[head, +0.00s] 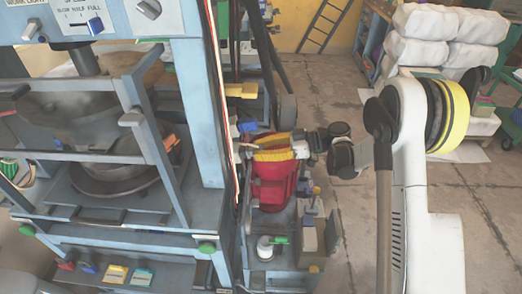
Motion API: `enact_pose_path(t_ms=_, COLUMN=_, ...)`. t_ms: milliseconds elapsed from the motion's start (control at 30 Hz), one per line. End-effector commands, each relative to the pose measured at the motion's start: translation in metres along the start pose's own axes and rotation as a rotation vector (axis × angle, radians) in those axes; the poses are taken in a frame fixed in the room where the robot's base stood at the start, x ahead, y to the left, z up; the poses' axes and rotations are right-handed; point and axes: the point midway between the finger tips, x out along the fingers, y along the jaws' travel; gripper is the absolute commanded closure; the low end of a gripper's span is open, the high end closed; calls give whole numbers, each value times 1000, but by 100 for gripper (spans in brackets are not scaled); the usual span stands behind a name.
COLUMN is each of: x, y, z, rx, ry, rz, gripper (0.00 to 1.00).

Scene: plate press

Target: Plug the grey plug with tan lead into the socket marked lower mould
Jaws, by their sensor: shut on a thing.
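My gripper (308,144) is at the end of my arm, right of the press and by the yellow-topped red machine. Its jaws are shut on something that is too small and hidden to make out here. I cannot pick out the grey plug or its tan lead. The socket marked lower mould cannot be identified; no such marking is readable. The blue-grey plate press (205,110) fills the left side.
The red machine (273,190) with a yellow guard (278,154) stands under and left of the gripper. A white round item (265,247) is below it. Coloured pieces, one yellow (115,274), line the press's lower front. White sacks (465,25) are back right. Floor between is clear.

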Motion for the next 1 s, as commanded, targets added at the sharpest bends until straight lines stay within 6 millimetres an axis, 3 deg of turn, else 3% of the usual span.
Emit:
enact_pose_path(t_ms=600, x=16, y=0, z=0, rx=0, ry=0, rz=0, gripper=100)
enact_pose_path(t_ms=633, x=15, y=0, z=0, rx=0, ry=0, rz=0, gripper=66)
enact_pose_path(t_ms=667, x=15, y=0, z=0, rx=0, ry=0, rz=0, gripper=57)
enact_pose_path(t_ms=700, x=15, y=0, z=0, rx=0, ry=0, rz=0, gripper=54)
enact_pose_path(t_ms=1000, x=13, y=0, z=0, rx=0, ry=0, rz=0, gripper=54)
